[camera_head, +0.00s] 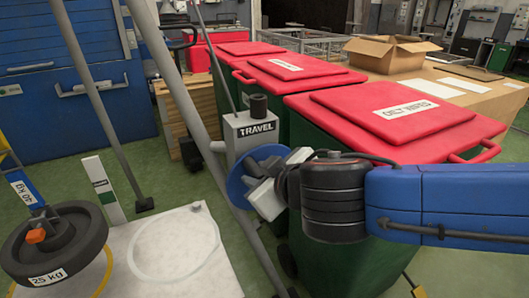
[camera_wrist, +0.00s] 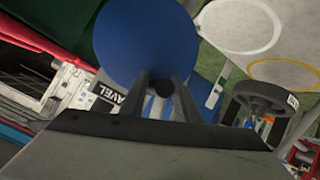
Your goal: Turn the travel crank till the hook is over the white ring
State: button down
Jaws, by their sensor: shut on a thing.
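The travel crank is a blue disc (camera_head: 241,181) on a grey post box labelled TRAVEL (camera_head: 255,130); the disc also shows large in the wrist view (camera_wrist: 146,42). My gripper (camera_head: 262,190) is at the disc's face. The white ring (camera_head: 180,245) lies on a pale floor plate and is empty. A dark 25 kg weight (camera_head: 54,243) with an orange part on top is at the left, over or beside the yellow ring (camera_head: 107,272). I cannot make out the hook clearly.
Red-lidded green bins (camera_head: 393,112) stand right behind the crank post and beside my arm. Grey slanted frame legs (camera_head: 92,85) cross the left. A white and green post (camera_head: 103,190) stands behind the plate. A cardboard box (camera_head: 390,53) sits on a table at the back.

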jog(key=shift+s+a+f, duration=0.1)
jog(key=shift+s+a, duration=0.05)
jog(key=shift+a, duration=0.2)
dwell(0.3)
jog(key=shift+s+a+f, duration=0.2)
jog(key=shift+a+f, duration=0.25)
jog(key=shift+f, duration=0.05)
jog(key=shift+s+a+f, duration=0.15)
jog(key=shift+a+f, duration=0.25)
jog(key=shift+f, duration=0.05)
jog(key=shift+f, duration=0.1)
jog(key=shift+s+a+f, duration=0.15)
jog(key=shift+a+f, duration=0.15)
jog(key=shift+f, duration=0.25)
jog(key=shift+s+a+f, duration=0.1)
jog(key=shift+a+f, duration=0.15)
jog(key=shift+f, duration=0.3)
jog(key=shift+f, duration=0.15)
